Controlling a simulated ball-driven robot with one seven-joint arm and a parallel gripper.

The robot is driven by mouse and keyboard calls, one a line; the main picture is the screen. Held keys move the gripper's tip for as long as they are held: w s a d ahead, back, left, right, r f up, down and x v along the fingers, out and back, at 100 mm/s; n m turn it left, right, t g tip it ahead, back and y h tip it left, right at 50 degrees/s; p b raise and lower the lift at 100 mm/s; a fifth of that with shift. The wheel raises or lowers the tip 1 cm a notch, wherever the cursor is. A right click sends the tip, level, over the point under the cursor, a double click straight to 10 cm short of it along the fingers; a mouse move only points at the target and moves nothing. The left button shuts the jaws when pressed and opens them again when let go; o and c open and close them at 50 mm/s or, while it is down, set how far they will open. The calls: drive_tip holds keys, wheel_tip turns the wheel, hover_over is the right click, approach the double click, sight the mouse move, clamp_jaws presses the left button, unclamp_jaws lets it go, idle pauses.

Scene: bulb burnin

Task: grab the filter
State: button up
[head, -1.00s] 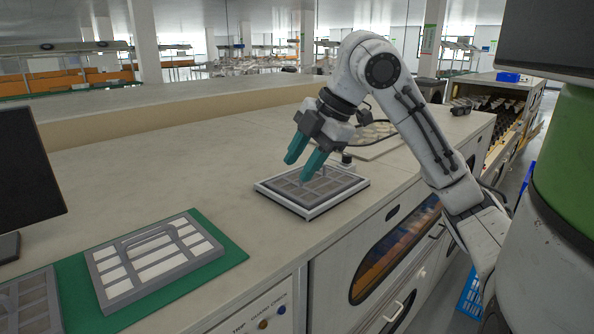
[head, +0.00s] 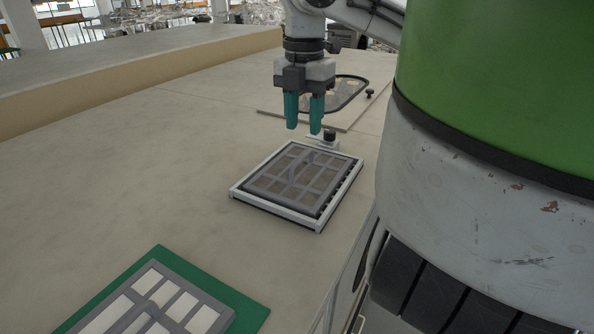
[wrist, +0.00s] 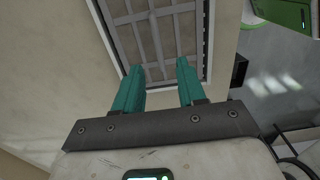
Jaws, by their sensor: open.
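A grey gridded filter with brownish panels (head: 297,181) sits in a white-rimmed frame (head: 318,222) on the counter. A raised bar handle crosses its middle. A second filter with white panels (head: 150,308) lies on a green mat (head: 238,301) at the lower left. My gripper (head: 303,130) has teal fingers, spread apart and empty, pointing down above the counter behind the framed filter. In the wrist view, the fingers (wrist: 158,65) show against the near part of the framed filter (wrist: 158,35), apart from each other with nothing between them.
A small clamp with a black knob (head: 329,137) stands at the frame's back edge. A flat plate with a dark oval ring (head: 350,95) lies farther back. The counter (head: 130,170) is clear to the left of the frame.

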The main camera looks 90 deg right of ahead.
sight(302, 167)
drive_tip(key=shift+w+f+p, duration=0.1)
drive_tip(key=shift+f+p, duration=0.35)
drive_tip(key=shift+f, duration=3.25)
drive_tip(key=shift+c, duration=0.4)
clamp_jaws()
